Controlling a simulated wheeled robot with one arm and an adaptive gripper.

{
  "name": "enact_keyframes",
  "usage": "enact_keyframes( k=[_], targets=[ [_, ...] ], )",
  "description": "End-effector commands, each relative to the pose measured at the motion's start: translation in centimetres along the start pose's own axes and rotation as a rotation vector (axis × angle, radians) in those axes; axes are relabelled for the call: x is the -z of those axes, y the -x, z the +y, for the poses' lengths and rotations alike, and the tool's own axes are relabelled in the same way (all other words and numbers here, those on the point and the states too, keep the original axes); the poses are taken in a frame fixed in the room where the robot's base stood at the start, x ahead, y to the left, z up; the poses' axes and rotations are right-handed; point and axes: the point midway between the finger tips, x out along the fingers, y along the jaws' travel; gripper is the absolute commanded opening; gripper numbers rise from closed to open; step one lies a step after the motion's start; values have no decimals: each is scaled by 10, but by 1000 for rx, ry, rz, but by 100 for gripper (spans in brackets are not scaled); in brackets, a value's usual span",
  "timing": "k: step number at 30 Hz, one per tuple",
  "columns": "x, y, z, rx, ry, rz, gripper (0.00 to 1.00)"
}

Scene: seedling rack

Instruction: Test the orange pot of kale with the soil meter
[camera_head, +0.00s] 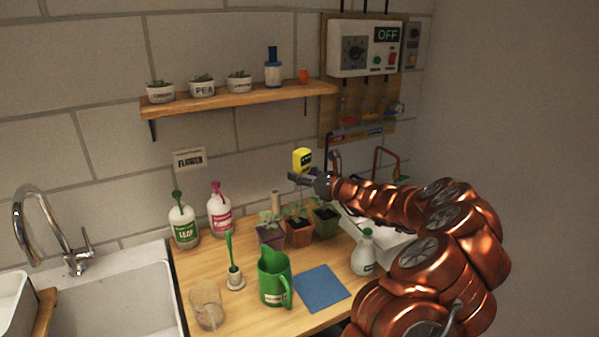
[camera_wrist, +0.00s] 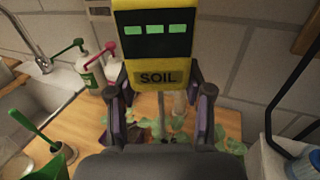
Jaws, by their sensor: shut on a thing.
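My gripper (camera_head: 308,181) is shut on the yellow soil meter (camera_head: 302,159) and holds it upright above the row of pots. In the wrist view the meter (camera_wrist: 155,40) shows its SOIL label and three green bars, and its thin probe points down among leaves. The orange pot (camera_head: 299,235) stands on the wooden counter, between a purple pot (camera_head: 270,236) and a green pot (camera_head: 325,225), each with a seedling. The meter is roughly over the orange pot. I cannot tell whether the probe tip touches soil.
LEAF and pink-labelled bottles (camera_head: 219,212) are left. A wall shelf (camera_head: 240,98) is above; the sink (camera_head: 115,300) is far left.

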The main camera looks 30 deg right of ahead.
Motion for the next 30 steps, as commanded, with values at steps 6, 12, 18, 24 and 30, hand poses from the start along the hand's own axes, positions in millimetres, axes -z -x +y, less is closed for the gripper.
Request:
enact_keyframes(
  k=[6, 12, 18, 24, 30],
  targets=[
    [19, 0, 0, 0, 0, 0, 8],
    [38, 1, -1, 2, 1, 0, 8],
    [55, 0, -2, 2, 0, -1, 8],
    [74, 0, -2, 3, 0, -1, 8],
    [83, 0, -2, 3, 0, 0, 8]
  ],
)
